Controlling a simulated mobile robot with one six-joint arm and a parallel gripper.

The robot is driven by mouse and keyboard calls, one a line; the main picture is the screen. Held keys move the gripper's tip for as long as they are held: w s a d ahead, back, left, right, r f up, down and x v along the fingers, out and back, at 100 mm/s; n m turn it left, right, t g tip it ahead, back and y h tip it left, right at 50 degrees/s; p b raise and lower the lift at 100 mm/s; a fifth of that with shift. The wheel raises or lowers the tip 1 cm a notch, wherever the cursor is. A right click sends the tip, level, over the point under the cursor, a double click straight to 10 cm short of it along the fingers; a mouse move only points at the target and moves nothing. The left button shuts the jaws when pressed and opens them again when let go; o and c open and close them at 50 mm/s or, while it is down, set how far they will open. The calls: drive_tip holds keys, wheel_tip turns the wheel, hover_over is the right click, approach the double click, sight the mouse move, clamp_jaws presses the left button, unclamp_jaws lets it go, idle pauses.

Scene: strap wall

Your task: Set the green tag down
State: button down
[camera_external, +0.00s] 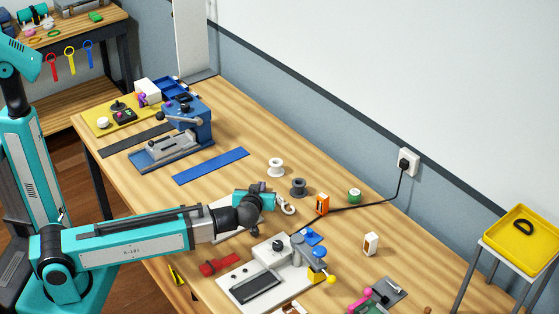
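I cannot pick out a green tag for certain. A small flat green piece (95,16) lies on the shelf table at the top left, too small to name surely. A round green-and-white roll (354,195) sits on the workbench to the right. My gripper (270,200) is low over the middle of the workbench, at the end of my outstretched teal arm. A pale curved hook-like piece (288,207) shows just right of it; I cannot tell if they touch. The fingers are small and partly hidden, so their opening and anything between them cannot be seen.
A blue press (186,125), a blue strip (211,165) and a yellow mat (112,114) are left of my gripper. A white spool (276,167), a grey spool (298,187), an orange block (322,204) and a black cord are near its right. A pale machine (252,287) stands in front.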

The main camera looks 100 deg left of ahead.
drive_tip(key=shift+f, duration=0.25)
drive_tip(key=c, duration=2.5)
unclamp_jaws()
drive_tip(key=o, duration=0.5)
drive_tip(key=shift+c, duration=0.2)
drive_tip(key=shift+r, duration=0.15)
drive_tip(key=b+v, duration=0.1)
drive_tip(key=v, duration=0.4)
drive_tip(key=shift+r, duration=3.5)
drive_tip(key=shift+o, duration=0.2)
